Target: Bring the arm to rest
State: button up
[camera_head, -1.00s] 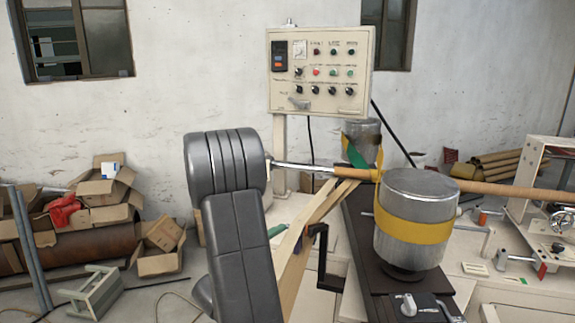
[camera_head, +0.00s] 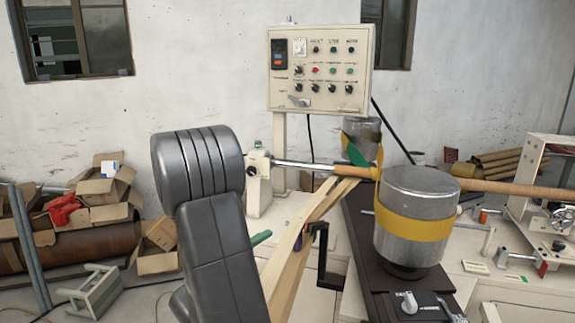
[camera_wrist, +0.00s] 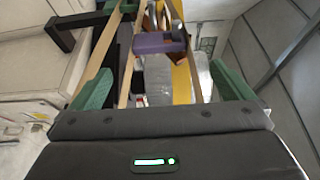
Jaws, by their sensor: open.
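My gripper (camera_wrist: 163,88) shows in the wrist view with its two green fingers spread wide apart. Nothing is held between them. Beyond the fingers are pale strips (camera_wrist: 98,52), a purple part (camera_wrist: 160,43) and a blurred silvery shape. In the head view my grey arm stands left of the winder, and a green fingertip (camera_head: 261,238) pokes out beside it. The rest of the gripper is hidden behind the arm there. The fingertip is near the tan belt strips (camera_head: 300,240); I cannot tell whether they touch.
The metal drum (camera_head: 415,190) with a yellow band stands on the machine to the right. A tan tube on a rod (camera_head: 310,165) runs behind it. A control panel (camera_head: 320,70) stands at the back. Cardboard boxes (camera_head: 105,190) and a small stool (camera_head: 97,290) are on the left floor.

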jog(key=p+x, duration=0.2)
jog(key=x, duration=0.9)
jog(key=w+a+r+p, duration=0.1)
jog(key=w+a+p, duration=0.2)
jog(key=a, duration=0.7)
jog(key=shift+a+r+p, duration=0.25)
jog(key=shift+a+p, duration=0.1)
